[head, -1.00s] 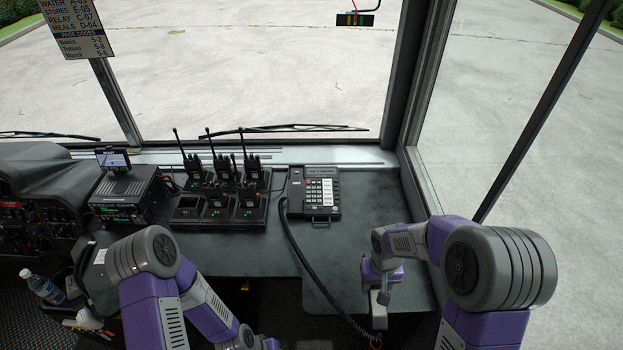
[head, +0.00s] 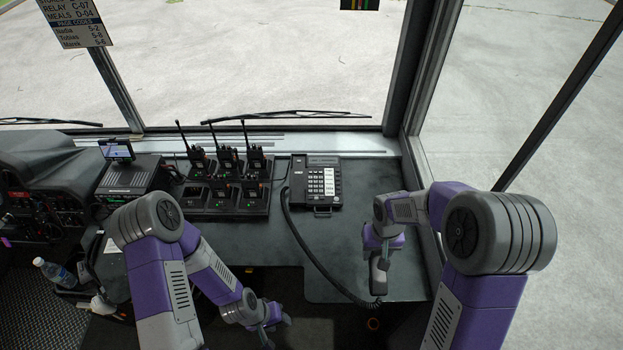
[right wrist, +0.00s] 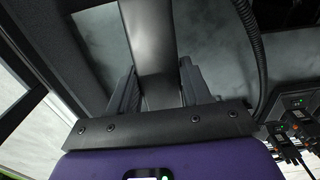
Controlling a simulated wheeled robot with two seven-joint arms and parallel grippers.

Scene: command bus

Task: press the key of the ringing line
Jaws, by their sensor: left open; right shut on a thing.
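The desk phone (head: 316,183) sits on the dark console, with a keypad and a column of pale line keys (head: 329,182) on its right side. I cannot tell which line is lit. My right gripper (head: 380,248) is shut on the dark handset (head: 379,273), held right of the phone over the console's front part; the handset also fills the jaws in the right wrist view (right wrist: 152,50). A coiled cord (head: 312,255) runs from phone to handset. My left gripper (head: 272,322) is open and empty, low in front of the console, apart from the phone.
Several handheld radios stand in a charger rack (head: 226,207) left of the phone. A radio unit with a small screen (head: 130,178) stands further left. A bottle (head: 50,270) is at lower left. The console right of the phone (head: 358,190) is clear.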

